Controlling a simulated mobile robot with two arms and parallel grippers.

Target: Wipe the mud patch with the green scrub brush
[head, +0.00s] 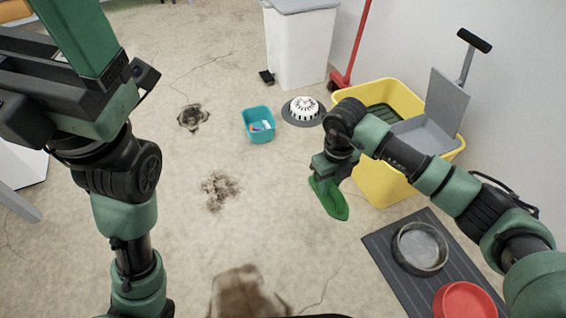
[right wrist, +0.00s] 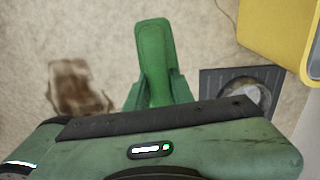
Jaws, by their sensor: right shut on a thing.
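My right gripper (head: 331,170) is shut on the green scrub brush (head: 329,198), which hangs above the floor. The brush also shows in the right wrist view (right wrist: 154,62), pointing away from the gripper. Several dirty marks lie on the floor: a brown smear (head: 243,293) at the bottom, a speckled dirt patch (head: 218,188) in the middle and a dark ringed stain (head: 193,117) farther back. I cannot tell for sure which is the mud patch. The brown smear also shows left of the brush in the right wrist view (right wrist: 78,90). My left arm is raised close at left; its fingertips do not show.
A dark mat (head: 385,250) with a metal bowl (head: 420,247) and red bowl (head: 465,300) lies at right.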

